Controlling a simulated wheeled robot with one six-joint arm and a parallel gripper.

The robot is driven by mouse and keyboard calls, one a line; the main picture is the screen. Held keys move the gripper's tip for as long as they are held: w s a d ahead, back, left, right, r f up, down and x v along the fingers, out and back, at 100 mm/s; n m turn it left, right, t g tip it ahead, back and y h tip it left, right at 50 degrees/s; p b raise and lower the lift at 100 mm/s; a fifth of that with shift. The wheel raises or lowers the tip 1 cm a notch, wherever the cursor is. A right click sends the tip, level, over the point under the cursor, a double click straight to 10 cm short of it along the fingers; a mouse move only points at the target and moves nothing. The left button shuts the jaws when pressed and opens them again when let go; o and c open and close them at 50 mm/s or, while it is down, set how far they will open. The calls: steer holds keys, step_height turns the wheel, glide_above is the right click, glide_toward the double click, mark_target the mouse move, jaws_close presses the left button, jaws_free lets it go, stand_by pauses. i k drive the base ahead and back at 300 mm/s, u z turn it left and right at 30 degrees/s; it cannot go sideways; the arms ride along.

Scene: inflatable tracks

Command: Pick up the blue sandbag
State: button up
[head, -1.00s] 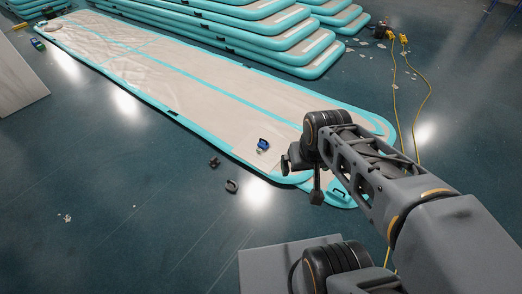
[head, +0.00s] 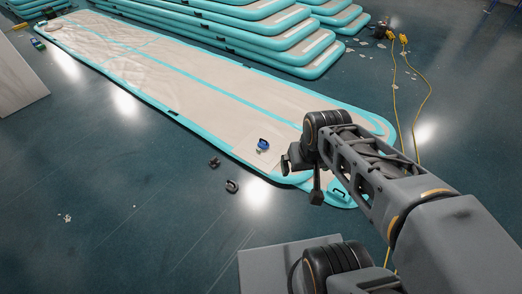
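A small blue object (head: 263,145), probably the blue sandbag, lies on the near edge area of the beige inflatable track with teal borders (head: 215,95). It has a dark part on top and a pale patch at its lower side, too small to make out clearly. My gripper (head: 303,180) is at the end of my arm, to the right of the blue object in the picture and apart from it. Its fingers are small and dark, and I cannot tell whether they are open. I see nothing held in it.
Two small dark objects, one (head: 215,162) and another (head: 232,186), lie on the floor before the track. A small blue-green item (head: 38,44) lies far left. Stacked inflatable tracks (head: 270,30) stand behind. A yellow cable (head: 396,100) runs at right. The left foreground floor is mostly clear.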

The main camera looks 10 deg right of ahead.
mark_target(263, 144)
steer(key=u, duration=0.5)
steer(key=i, duration=1.35)
